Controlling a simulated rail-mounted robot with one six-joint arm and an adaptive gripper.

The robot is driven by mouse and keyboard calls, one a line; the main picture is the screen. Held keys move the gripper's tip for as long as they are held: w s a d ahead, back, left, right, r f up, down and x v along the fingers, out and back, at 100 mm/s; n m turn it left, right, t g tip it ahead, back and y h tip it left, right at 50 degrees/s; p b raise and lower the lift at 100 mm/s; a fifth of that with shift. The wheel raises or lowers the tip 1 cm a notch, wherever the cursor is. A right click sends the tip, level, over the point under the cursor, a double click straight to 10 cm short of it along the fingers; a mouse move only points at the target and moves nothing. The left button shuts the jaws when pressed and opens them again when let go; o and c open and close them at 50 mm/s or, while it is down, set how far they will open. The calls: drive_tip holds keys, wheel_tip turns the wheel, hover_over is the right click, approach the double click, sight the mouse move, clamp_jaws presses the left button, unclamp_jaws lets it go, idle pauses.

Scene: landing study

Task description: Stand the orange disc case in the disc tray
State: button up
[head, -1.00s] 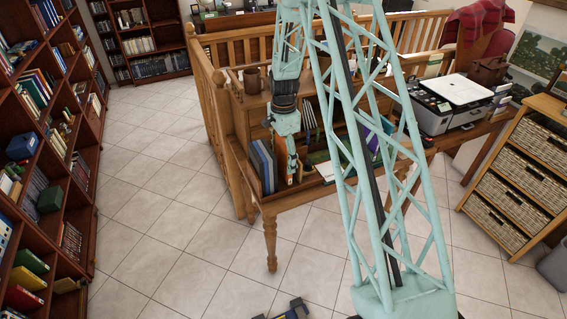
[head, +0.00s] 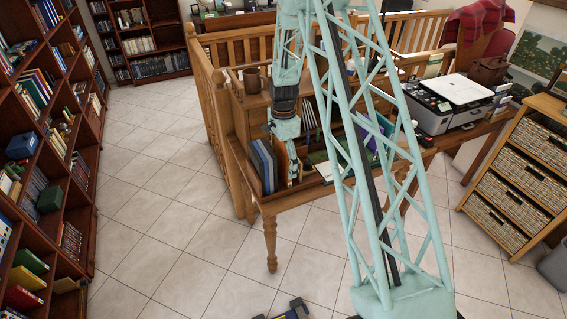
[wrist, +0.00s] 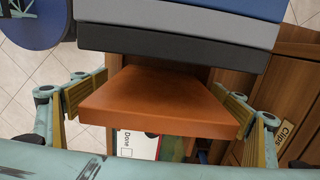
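The orange disc case (wrist: 155,95) fills the middle of the wrist view, its near edge facing the camera. My gripper (wrist: 160,100) has a ribbed yellow pad against each side of it. In the head view my gripper (head: 293,170) points down at the desk, just right of the upright blue cases (head: 264,165). In the wrist view a dark case (wrist: 150,39), a grey one (wrist: 180,17) and a blue one (wrist: 235,6) stand side by side, just beyond the orange case. Brown wood shows beneath them; the disc tray's outline is mostly hidden, and I cannot tell whether the orange case touches it.
A wooden compartment labelled "Clips" (wrist: 283,130) lies at right in the wrist view. A white card reading "Done" (wrist: 135,145) lies below the orange case. The desk (head: 250,187) has a raised back shelf with a mug (head: 252,80). A printer (head: 450,103) stands to the right.

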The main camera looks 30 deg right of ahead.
sight(283, 144)
drive_tip(key=shift+r, duration=0.15)
drive_tip(key=shift+r+p, duration=0.3)
drive_tip(key=shift+r, duration=5.65)
